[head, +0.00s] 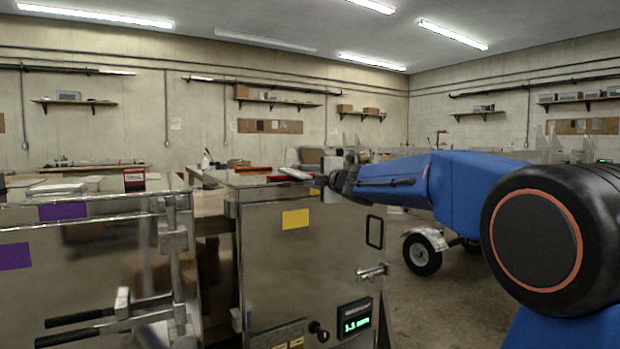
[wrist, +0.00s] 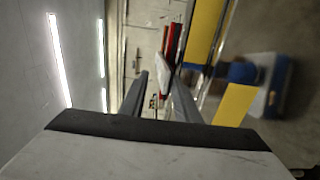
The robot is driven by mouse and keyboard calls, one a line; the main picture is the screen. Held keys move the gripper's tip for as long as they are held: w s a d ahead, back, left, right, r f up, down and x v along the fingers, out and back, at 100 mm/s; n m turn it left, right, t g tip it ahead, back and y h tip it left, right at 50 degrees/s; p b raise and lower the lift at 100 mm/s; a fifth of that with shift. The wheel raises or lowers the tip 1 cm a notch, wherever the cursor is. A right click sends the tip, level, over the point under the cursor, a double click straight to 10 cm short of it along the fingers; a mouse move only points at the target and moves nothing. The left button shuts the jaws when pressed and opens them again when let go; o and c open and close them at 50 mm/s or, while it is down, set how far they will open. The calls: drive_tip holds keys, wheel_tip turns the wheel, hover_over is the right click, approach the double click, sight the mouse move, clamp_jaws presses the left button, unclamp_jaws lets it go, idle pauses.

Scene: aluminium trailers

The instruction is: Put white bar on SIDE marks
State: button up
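A small white bar (head: 295,173) lies near the right end of the middle metal unit's top, just beyond my gripper (head: 335,181). In the wrist view a white piece (wrist: 162,66) shows between and beyond my fingertips, nearer the right finger. My gripper (wrist: 158,76) is open, with a clear gap between its dark fingers. I cannot tell whether the right finger touches the white piece. Yellow marks are on the unit's front (head: 295,218) and near its upper edge (head: 314,191). The wrist view shows two yellow marks, one upper (wrist: 204,30) and one lower (wrist: 235,104).
Orange and dark items (head: 253,169) lie on the same top. A metal unit (head: 100,275) with purple marks (head: 62,210) and protruding black handles stands at the left. A latch (head: 373,272) juts from the middle unit. Open floor (head: 440,305) and a wheeled trailer (head: 424,252) are at the right.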

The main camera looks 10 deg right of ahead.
drive_tip(key=v, duration=1.2)
drive_tip(key=shift+r, duration=0.45)
drive_tip(key=shift+s, duration=0.1)
